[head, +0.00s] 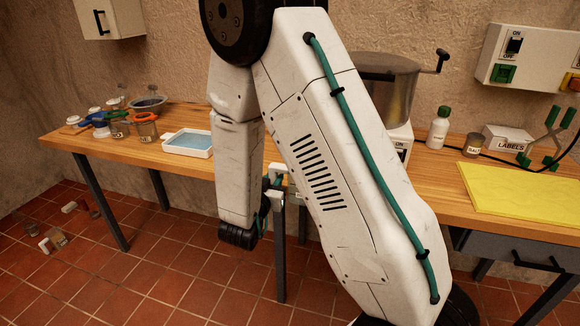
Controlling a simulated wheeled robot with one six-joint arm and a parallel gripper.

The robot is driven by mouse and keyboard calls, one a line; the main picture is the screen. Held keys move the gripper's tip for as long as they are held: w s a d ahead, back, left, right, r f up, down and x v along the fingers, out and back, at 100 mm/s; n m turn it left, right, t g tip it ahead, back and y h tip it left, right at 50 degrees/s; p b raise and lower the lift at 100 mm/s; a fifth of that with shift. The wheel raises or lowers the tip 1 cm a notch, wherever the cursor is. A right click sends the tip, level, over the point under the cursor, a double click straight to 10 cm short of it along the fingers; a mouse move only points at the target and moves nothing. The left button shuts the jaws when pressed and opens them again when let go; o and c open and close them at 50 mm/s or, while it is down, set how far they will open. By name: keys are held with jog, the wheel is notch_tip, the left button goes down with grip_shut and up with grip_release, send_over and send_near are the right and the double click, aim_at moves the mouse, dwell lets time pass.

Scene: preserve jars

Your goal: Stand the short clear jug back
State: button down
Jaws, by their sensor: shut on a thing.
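My gripper (277,196) shows only in part beside the bench's front edge, behind my large pale arm. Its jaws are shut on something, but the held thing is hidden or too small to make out. I cannot pick out the short clear jug with certainty. Two small clear vessels stand at the back left of the bench, one (122,90) behind the jars and one (153,89) behind a dark bowl (148,103). An orange-topped jar (145,127) stands in front of them.
The wooden bench (62,138) holds a white tray (188,151) with blue inside. To the right are a pot machine (388,85), white bottle (438,127), brown jar (474,145), labels box (508,138) and yellow mat (525,190). Small items lie on the tiled floor at left.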

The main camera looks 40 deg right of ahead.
jog(key=x, duration=0.7)
jog(key=shift+w+d+r, duration=0.15)
jog(key=shift+w+d, duration=0.1)
jog(key=shift+d, duration=0.05)
jog(key=x, duration=0.3)
jog(key=shift+w+d, duration=0.1)
jog(key=shift+d, duration=0.1)
jog(key=shift+a+f, duration=0.1)
jog(key=shift+f, duration=0.4)
jog(key=c, duration=1.3)
grip_release()
jog(key=shift+f, duration=0.1)
jog(key=shift+o, duration=0.2)
